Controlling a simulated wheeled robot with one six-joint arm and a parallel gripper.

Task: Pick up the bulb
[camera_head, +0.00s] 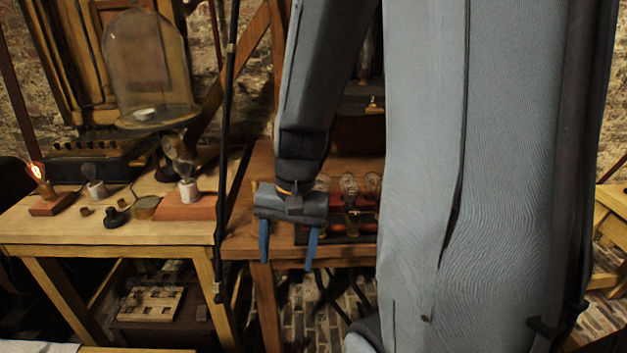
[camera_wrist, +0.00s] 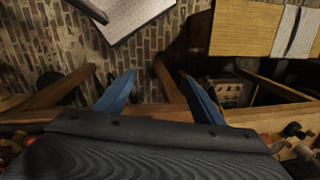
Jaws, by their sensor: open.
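Several bulbs are in the head view, and I cannot tell which one is meant. A lit bulb (camera_head: 36,172) stands on a small wooden block at the far left. A clear bulb in a white socket (camera_head: 96,188) is beside it. Another bulb (camera_head: 185,168) stands in a white socket on a red-brown base. More clear bulbs (camera_head: 348,184) stand in a rack on the right-hand table. My gripper (camera_head: 288,256) is open and empty, its blue fingers pointing down at that table's front edge, left of the rack. The wrist view shows the fingers (camera_wrist: 158,82) above brick floor.
A thin dark pole (camera_head: 228,120) stands between the tables. In the wrist view, a pale perforated panel (camera_wrist: 132,14) and a wooden surface (camera_wrist: 245,28) lie beyond the bricks.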

